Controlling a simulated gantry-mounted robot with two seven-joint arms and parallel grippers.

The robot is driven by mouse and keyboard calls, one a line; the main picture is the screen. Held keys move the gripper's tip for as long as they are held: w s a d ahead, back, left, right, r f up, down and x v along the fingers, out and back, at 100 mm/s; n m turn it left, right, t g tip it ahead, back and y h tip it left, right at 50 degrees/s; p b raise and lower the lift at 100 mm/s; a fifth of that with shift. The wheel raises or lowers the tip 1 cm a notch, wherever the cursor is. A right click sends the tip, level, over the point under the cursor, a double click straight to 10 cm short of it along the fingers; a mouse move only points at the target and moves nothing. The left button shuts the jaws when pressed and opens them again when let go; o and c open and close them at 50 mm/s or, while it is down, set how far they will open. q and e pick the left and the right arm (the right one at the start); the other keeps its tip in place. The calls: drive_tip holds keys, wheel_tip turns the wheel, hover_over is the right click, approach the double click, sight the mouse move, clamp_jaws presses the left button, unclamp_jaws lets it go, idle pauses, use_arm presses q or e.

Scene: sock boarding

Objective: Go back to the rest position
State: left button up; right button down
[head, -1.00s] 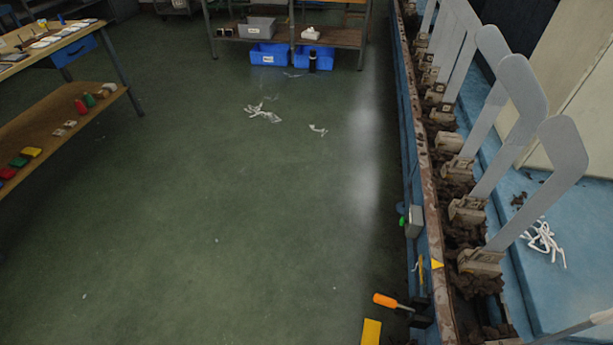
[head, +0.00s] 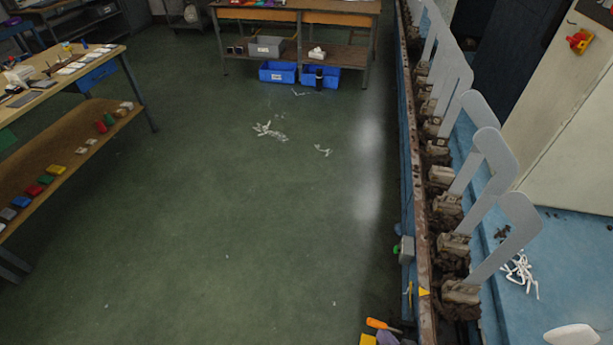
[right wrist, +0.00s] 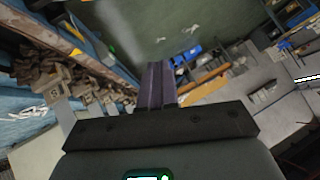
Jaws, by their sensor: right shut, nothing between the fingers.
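My right gripper (right wrist: 157,85) shows in the right wrist view. Its two dark purplish fingers lie together, shut, with nothing between them. In the head view its arm is not clearly visible; a small grey-purple piece at the bottom edge beside the orange-handled tool may be its tip, but I cannot tell. My left gripper is in neither view. A row of grey foot-shaped boards (head: 505,235) stands upright on brown, dirty holders (head: 460,292) along the right of the head view. The row also shows in the right wrist view (right wrist: 60,85).
A blue and rusty rail (head: 418,190) runs beside the boards. White strips (head: 519,272) lie on the blue surface to the right. A workbench (head: 75,150) stands at left, and a shelf table with blue bins (head: 277,72) at the back. The green floor (head: 200,220) between is largely open.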

drive_tip(key=s+d+n+g+h, duration=0.2)
drive_tip(key=s+d+n+g, duration=0.3)
drive_tip(key=s, duration=0.4)
wheel_tip(320, 180, up, 37)
drive_tip(key=a+g+p, duration=0.1)
drive_tip(key=p, duration=3.7)
drive_tip(key=shift+w+a+r, duration=0.15)
drive_tip(key=shift+r, duration=0.05)
